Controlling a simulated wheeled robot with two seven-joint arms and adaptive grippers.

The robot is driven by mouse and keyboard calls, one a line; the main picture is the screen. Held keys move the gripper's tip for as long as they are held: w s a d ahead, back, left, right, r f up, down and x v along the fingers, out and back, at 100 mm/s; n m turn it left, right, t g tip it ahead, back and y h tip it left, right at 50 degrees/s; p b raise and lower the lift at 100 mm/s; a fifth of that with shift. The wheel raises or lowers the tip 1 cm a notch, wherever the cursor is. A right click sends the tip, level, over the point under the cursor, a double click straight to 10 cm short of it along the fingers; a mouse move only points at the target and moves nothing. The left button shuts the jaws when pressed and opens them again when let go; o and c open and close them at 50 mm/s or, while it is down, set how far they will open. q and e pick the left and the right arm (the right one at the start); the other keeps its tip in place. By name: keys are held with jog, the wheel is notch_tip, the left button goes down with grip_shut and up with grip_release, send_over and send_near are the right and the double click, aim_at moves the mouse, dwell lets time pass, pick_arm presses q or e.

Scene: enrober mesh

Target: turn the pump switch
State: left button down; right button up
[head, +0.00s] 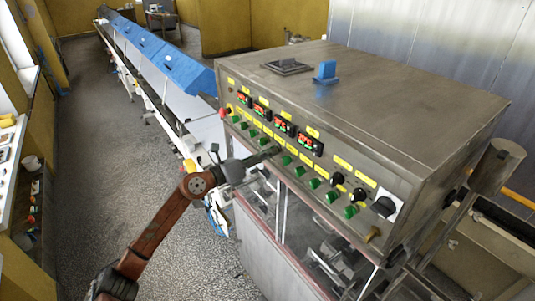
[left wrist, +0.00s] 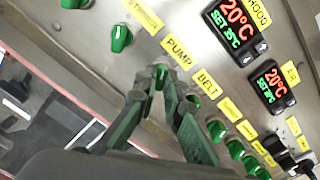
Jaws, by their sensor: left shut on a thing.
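The pump switch (left wrist: 160,77) is a small green knob below the yellow PUMP label (left wrist: 178,51) on the metal control panel. In the left wrist view my left gripper (left wrist: 166,84) has its two fingers at the knob, one on each side, shut on it. The fingers hide much of the knob. In the head view my left gripper (head: 268,153) reaches the row of green knobs from the left, and I cannot make out the pump switch there. My right gripper is not in view.
Other green knobs (left wrist: 121,38) stand on both sides of the pump switch, with the BELT label (left wrist: 207,83) beside it. Red-digit temperature displays (head: 285,125) are above the row. A long conveyor with blue covers (head: 175,65) runs back at left. Grey floor (head: 100,140) is open left of it.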

pick_arm(q)
jog(key=c, duration=2)
grip_release()
jog(key=shift+c, duration=0.2)
jog(key=shift+d, duration=0.1)
jog(key=v, duration=1.2)
